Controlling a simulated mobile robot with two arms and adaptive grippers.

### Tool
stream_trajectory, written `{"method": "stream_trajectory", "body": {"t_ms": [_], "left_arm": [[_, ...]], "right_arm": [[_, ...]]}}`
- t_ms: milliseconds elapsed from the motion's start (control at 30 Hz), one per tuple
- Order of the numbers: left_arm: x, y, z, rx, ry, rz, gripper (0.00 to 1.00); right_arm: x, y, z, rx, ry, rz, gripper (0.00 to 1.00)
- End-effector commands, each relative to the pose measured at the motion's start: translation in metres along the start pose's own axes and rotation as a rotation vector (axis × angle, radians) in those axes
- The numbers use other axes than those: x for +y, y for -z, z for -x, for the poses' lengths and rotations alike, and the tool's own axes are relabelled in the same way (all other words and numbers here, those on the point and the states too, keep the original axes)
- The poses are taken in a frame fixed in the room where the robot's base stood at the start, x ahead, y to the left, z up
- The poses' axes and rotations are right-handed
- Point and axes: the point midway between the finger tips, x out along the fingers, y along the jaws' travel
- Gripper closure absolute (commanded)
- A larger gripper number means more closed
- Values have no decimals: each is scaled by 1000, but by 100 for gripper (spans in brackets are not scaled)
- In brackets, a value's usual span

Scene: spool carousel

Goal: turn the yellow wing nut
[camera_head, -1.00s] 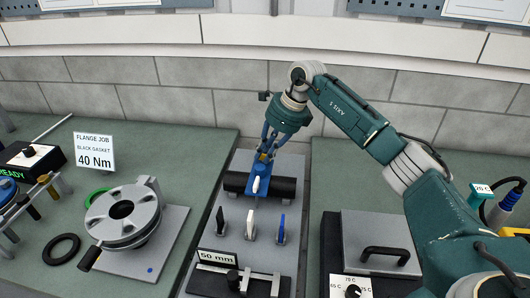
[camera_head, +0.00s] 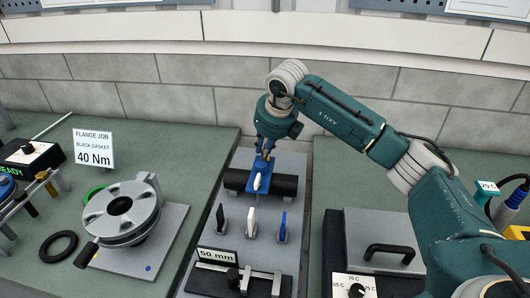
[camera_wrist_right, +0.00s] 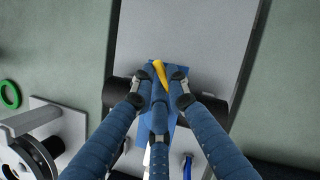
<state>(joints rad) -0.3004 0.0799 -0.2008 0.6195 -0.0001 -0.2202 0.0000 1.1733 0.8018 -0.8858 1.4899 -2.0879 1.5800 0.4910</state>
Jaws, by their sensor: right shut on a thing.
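The yellow wing nut (camera_wrist_right: 161,73) sits on a blue clamp block (camera_head: 257,184) that straddles a black cylinder (camera_head: 235,180). In the head view the nut is mostly hidden by my fingers. My right gripper (camera_head: 264,150) comes down from above, its blue fingers shut on the wing nut. In the right wrist view the fingers (camera_wrist_right: 160,92) close around the nut from both sides and from below, with yellow showing between them. My left gripper is not in view.
White, blue and black upright levers (camera_head: 251,222) stand in front of the clamp on the grey plate. A flange wheel (camera_head: 122,214) is at left, with a black ring (camera_head: 59,246) and green ring beside it. A grey lidded box (camera_head: 378,240) stands at right.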

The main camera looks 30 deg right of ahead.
Motion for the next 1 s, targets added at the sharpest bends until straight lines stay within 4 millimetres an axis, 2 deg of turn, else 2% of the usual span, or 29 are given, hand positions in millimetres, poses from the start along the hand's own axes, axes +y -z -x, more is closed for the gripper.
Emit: {"method": "stream_trajectory", "body": {"t_ms": [500,1000], "left_arm": [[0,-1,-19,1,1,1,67],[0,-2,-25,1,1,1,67]], "right_arm": [[3,-6,1,-9,171,-422,100],[2,-7,1,-9,248,-609,100]]}}
